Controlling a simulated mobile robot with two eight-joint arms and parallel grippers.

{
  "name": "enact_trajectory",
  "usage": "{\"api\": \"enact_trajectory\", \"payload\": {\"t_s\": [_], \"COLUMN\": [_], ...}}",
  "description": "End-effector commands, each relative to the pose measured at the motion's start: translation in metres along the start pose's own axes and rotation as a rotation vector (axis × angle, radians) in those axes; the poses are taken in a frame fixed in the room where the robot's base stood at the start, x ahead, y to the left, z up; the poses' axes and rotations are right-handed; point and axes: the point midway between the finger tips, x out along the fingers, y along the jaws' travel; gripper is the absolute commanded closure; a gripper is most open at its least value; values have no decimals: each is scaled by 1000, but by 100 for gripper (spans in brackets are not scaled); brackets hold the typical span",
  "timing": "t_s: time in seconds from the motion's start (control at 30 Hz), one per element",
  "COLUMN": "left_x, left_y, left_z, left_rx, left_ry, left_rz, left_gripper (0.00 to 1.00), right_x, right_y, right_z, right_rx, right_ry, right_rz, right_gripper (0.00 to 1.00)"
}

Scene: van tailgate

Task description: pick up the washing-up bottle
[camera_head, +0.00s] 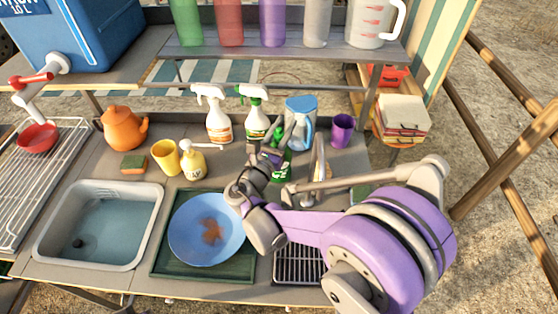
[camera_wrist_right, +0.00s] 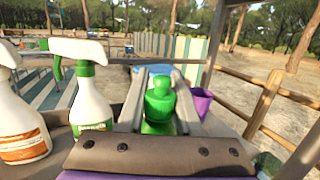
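The green washing-up bottle (camera_head: 281,165) stands upright on the counter, behind the blue bowl and in front of the blue jug. My arm partly hides it in the head view. My right gripper (camera_head: 272,153) is at the bottle. In the right wrist view the bottle's green cap and shoulder (camera_wrist_right: 159,101) lie between the two grey fingers, one on each side. The gaps are too small to tell whether the fingers press on it. My left gripper is not in view.
White spray bottles (camera_head: 217,115) stand left of the washing-up bottle. The blue jug (camera_head: 299,122) and purple cup (camera_head: 342,130) stand behind and to the right. A tap (camera_head: 319,178) rises close on the right. The blue bowl (camera_head: 206,229) and sink (camera_head: 98,226) lie in front.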

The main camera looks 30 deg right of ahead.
Motion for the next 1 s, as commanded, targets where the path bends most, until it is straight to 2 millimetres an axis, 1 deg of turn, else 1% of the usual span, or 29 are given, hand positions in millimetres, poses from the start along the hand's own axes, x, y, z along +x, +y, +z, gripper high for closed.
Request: {"api": "enact_trajectory", "payload": {"t_s": [0.03,0.1,0.13,0.57,0.67,0.77,0.87,1.0], "left_x": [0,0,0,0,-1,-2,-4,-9], "left_y": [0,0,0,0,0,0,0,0], "left_z": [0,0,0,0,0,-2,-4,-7], "left_rx": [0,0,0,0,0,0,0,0], "left_ry": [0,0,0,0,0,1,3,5], "left_rz": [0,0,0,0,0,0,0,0], "left_gripper": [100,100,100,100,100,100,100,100], "right_x": [0,0,0,0,0,2,4,8], "right_y": [0,0,0,0,0,0,0,0], "right_z": [0,0,0,1,4,12,28,57], "right_rx": [0,0,0,0,0,0,0,0], "right_ry": [0,0,0,-1,-1,-1,-1,-1], "right_rz": [0,0,0,0,0,0,0,0], "right_gripper": [83,96,100,100,100,100,100,100]}}
